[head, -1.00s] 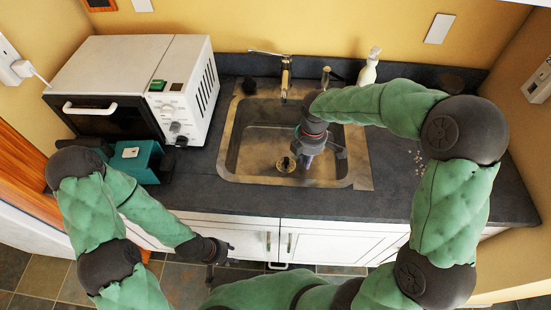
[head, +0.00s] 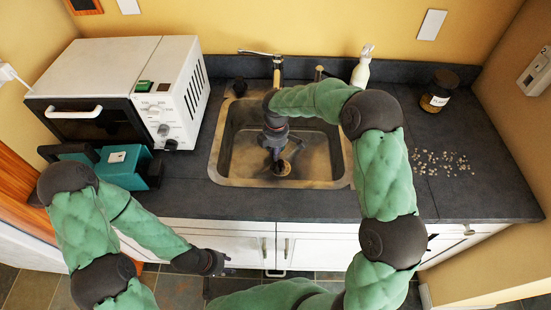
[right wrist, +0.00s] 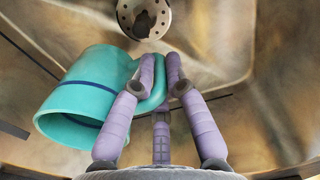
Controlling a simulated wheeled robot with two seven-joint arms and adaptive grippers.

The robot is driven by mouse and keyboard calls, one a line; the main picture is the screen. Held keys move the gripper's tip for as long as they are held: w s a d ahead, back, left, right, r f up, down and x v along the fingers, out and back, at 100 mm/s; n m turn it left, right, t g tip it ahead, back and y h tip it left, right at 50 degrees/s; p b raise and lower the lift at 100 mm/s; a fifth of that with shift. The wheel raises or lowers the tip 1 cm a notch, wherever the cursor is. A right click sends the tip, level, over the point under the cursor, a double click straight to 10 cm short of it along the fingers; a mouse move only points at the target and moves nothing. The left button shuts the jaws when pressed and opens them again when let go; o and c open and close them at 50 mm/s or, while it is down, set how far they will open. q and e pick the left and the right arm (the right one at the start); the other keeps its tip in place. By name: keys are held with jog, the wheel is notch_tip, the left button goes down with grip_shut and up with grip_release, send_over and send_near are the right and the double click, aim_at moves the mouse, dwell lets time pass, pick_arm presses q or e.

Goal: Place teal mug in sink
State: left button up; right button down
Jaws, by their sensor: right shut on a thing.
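The teal mug (right wrist: 82,98) lies tilted on its side in the right wrist view, its open mouth towards the lower left. My right gripper (right wrist: 160,75) is shut on the mug's handle. In the head view my right gripper (head: 275,155) is low inside the sink (head: 325,165), near the drain (head: 281,168); the mug is hidden there by my arm. In the right wrist view the drain (right wrist: 145,15) is just beyond the fingertips. I cannot tell whether the mug touches the sink bottom. My left gripper (head: 222,272) looks open and empty, in front of the cabinet doors.
A faucet (head: 277,70) stands behind the sink, with a white bottle (head: 361,70) to its right. A white microwave (head: 125,85) and teal toaster (head: 125,163) are left.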

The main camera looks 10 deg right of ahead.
jog(key=shift+f+b, duration=0.3)
jog(key=shift+f, duration=1.15)
jog(key=shift+f, duration=0.4)
jog(key=shift+f, duration=0.2)
jog(key=c, duration=1.2)
grip_release()
jog(key=shift+c, duration=0.2)
notch_tip(320, 180, up, 13)
jog(key=p, duration=0.3)
